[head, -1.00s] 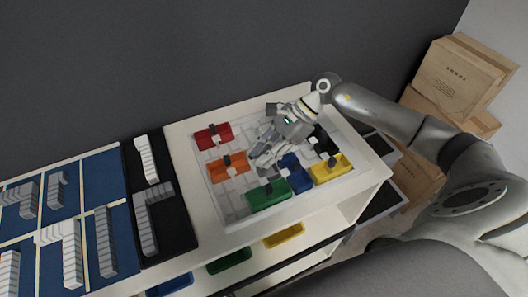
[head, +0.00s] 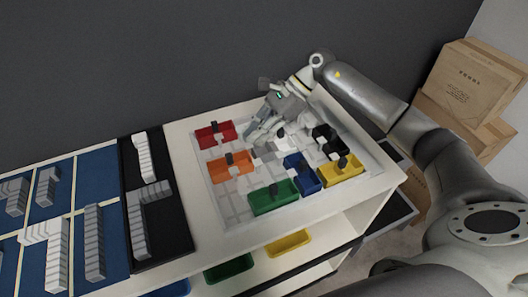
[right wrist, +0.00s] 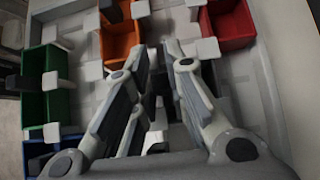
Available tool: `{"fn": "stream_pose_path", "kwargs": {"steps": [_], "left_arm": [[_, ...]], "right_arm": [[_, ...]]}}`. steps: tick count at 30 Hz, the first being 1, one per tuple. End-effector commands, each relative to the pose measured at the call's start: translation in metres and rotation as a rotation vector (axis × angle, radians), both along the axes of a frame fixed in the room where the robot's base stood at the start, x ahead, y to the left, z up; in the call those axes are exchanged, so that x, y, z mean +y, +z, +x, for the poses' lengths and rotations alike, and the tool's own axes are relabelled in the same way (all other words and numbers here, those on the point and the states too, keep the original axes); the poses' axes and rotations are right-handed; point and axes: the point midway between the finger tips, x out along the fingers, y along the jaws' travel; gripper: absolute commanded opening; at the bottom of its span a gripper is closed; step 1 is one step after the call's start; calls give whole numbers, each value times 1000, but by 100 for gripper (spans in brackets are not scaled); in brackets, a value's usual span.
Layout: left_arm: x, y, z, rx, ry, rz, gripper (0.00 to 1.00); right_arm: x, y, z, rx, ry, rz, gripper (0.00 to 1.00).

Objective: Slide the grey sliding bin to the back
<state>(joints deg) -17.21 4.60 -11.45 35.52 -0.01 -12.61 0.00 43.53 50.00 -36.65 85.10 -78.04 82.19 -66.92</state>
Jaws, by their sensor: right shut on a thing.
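The grey sliding bin (head: 283,145) shows only in part, as a pale shape with a dark knob beside my right gripper (head: 256,134) in the head view. The gripper and its wrist hide much of it. My right gripper reaches down into the white tray (head: 229,211), between the red bin (head: 214,136) and the black bin (head: 325,141). In the right wrist view its fingers (right wrist: 158,52) are close together, shut on the grey bin. The exact contact is hidden. My left gripper is not in view.
An orange bin (head: 231,168), a green bin (head: 273,197), a blue bin (head: 302,173) and a yellow bin (head: 341,172) sit around it in the tray. A dark wall (head: 200,50) stands behind. Cartons (head: 466,80) stand at the right.

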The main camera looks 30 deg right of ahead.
Motion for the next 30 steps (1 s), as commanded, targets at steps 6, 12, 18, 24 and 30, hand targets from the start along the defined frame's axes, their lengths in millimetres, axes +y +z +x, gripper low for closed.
{"fn": "stream_pose_path", "kwargs": {"steps": [6,12,18,24,30], "left_arm": [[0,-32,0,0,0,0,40],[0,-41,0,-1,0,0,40],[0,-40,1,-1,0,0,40],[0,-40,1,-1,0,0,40],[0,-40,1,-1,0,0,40]], "right_arm": [[-2,-4,36,-2,-4,2,0],[-3,-2,51,2,-1,-1,0],[-3,1,53,-1,-1,-2,0],[-4,2,54,-4,-4,-2,19],[-3,2,53,-2,-2,-1,36]]}}
